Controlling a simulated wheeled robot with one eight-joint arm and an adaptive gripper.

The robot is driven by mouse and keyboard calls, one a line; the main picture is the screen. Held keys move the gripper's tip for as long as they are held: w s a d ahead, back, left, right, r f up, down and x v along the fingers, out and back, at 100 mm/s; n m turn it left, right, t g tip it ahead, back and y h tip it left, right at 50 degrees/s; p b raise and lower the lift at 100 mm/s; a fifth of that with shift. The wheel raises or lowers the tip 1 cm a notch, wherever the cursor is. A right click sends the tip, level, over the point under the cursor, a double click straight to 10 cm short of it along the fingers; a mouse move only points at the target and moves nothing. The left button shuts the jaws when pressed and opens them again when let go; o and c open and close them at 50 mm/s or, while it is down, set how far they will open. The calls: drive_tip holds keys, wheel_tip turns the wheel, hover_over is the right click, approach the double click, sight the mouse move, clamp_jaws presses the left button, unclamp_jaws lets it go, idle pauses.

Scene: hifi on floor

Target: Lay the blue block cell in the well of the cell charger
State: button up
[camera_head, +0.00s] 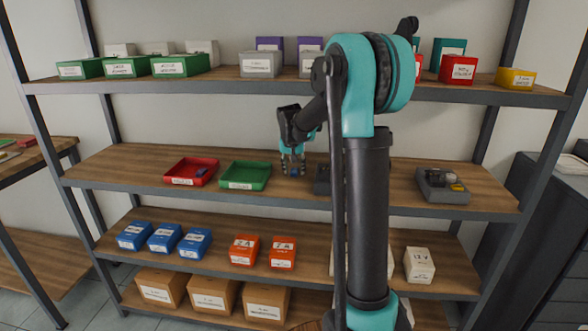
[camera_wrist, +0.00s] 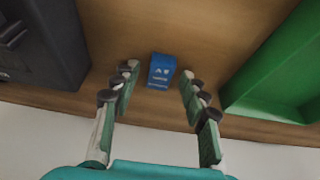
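The blue block cell (camera_wrist: 162,71) stands on the wooden middle shelf, with a white mark on its face. It shows small in the head view (camera_head: 294,172). My gripper (camera_wrist: 156,80) is open, one finger on each side of the cell, with gaps visible at both sides. In the head view my gripper (camera_head: 292,166) reaches down over the shelf, right of the green tray. A dark grey unit (camera_wrist: 45,45), possibly the cell charger, is beside the cell; in the head view this unit (camera_head: 322,181) is mostly hidden by my arm. Its well cannot be made out.
The green tray (camera_head: 245,185) is close to my gripper, and a red tray (camera_head: 180,181) holding a small dark blue item is further left. A grey device (camera_head: 440,196) with dark and yellow parts stands at the right. The upper shelf (camera_head: 215,78) carries several boxes.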

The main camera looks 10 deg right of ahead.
drive_tip(key=shift+s+r, duration=0.15)
drive_tip(key=shift+r, duration=0.35)
drive_tip(key=v, duration=0.4)
drive_tip(key=shift+s+a+r, duration=0.15)
drive_tip(key=shift+s+r, duration=0.1)
drive_tip(key=shift+s, duration=0.05)
drive_tip(key=s+a, duration=0.1)
drive_tip(key=s, duration=0.2)
drive_tip(key=s+a, duration=0.1)
drive_tip(key=s, duration=0.3)
drive_tip(key=s+a, duration=0.1)
drive_tip(key=s, duration=0.2)
drive_tip(key=shift+s+a+f, duration=0.15)
drive_tip(key=shift+s+a, duration=0.1)
drive_tip(key=shift+s, duration=0.15)
drive_tip(key=s+d+f+n, duration=0.1)
drive_tip(key=s+d+f, duration=0.1)
drive_tip(key=s+f, duration=0.6)
drive_tip(key=s+d+f+n+y, duration=0.1)
drive_tip(key=s+d+f+n, duration=0.1)
drive_tip(key=s+f, duration=0.7)
drive_tip(key=s+d, duration=0.1)
drive_tip(key=s, duration=0.6)
drive_tip(key=shift+s+d+f+n, duration=0.2)
drive_tip(key=shift+s+d+n, duration=0.1)
drive_tip(key=shift+s, duration=0.05)
